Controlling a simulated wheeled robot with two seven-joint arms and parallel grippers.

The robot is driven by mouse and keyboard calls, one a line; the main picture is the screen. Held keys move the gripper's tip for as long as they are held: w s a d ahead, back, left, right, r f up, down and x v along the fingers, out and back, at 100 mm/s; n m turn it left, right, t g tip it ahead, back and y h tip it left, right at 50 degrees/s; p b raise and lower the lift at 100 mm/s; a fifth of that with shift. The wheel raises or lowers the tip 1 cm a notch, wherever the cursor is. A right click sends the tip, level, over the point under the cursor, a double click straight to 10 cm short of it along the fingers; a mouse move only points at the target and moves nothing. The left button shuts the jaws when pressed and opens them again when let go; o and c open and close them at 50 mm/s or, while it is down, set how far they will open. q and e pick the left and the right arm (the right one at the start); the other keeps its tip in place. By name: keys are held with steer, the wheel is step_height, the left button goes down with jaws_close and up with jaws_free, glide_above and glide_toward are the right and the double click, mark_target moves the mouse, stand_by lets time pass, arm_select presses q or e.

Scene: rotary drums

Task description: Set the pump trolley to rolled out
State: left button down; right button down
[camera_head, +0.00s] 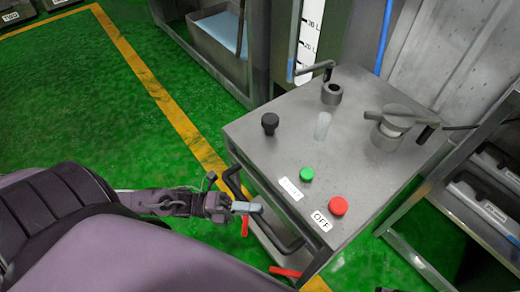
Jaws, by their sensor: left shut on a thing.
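The pump trolley (265,165) is a grey steel box with a flat top, standing at the centre right in the head view. A black bar handle (279,234) runs along its front left side. My left gripper (250,208) comes in from the left and is shut on this handle, about midway along it. The fingers hide part of the bar. My right gripper is not in view.
The trolley top carries a green button (306,174), a red button (338,206) above an OFF label, a black knob (270,122) and a valve lever (394,120). Steel racks (462,200) stand close on the right. Green floor (70,90) with a yellow line is clear at left.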

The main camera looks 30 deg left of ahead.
arm_select(q)
steer(key=shift+s+a, duration=0.1)
steer(key=shift+s, duration=0.15)
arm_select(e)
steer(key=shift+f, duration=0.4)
arm_select(q)
steer(key=c, duration=1.3)
jaws_free()
steer(key=v, duration=0.8)
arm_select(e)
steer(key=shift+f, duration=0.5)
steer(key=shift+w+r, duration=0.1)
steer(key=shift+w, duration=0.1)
